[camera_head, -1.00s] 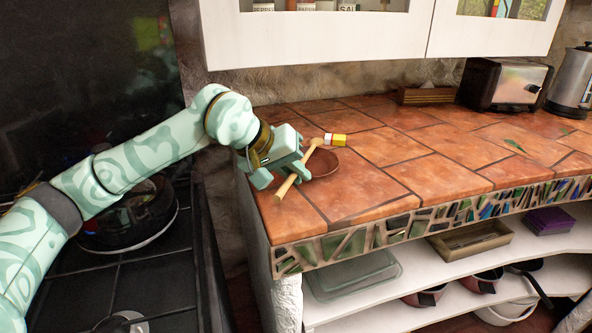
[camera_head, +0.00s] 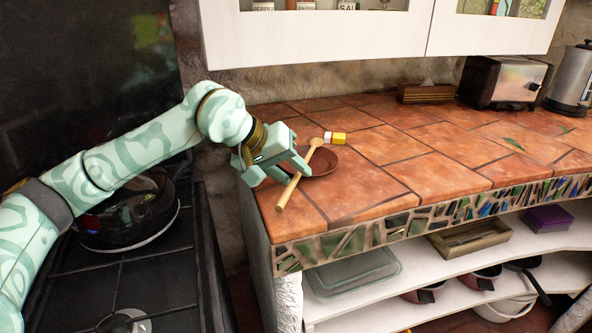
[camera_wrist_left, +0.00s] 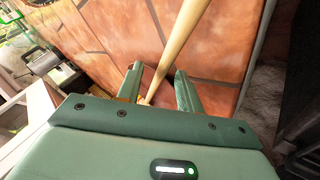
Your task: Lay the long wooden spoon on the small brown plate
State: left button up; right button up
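The long wooden spoon (camera_head: 294,184) lies across the left part of the small brown plate (camera_head: 325,164) on the tiled counter. Its bowl end is at the plate's far side, and its handle juts past the near rim. I cannot tell exactly where it touches. My left gripper (camera_head: 278,169) is just left of the spoon, with its fingers apart and partly hiding the plate. In the left wrist view, the spoon's handle (camera_wrist_left: 182,45) runs past the tips of the open left gripper (camera_wrist_left: 158,78). My right gripper is not in view.
A small white, yellow and red item (camera_head: 335,138) stands just behind the plate. A toaster (camera_head: 503,83), a kettle (camera_head: 572,80) and a wooden block (camera_head: 426,94) stand farther back. The counter right of the plate is clear. A dark pan (camera_head: 130,215) is on the stove at left.

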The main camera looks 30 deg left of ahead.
pick_arm(q)
jog(key=p+v, duration=0.1)
jog(key=v, duration=0.2)
jog(key=p+v, duration=0.1)
jog(key=v, duration=0.2)
jog(key=shift+w+d+r, duration=0.1)
jog(key=shift+w+r, duration=0.1)
jog(key=shift+r, duration=0.05)
jog(key=p+v, duration=0.2)
jog(key=v, duration=0.6)
jog(key=shift+s+p, duration=0.4)
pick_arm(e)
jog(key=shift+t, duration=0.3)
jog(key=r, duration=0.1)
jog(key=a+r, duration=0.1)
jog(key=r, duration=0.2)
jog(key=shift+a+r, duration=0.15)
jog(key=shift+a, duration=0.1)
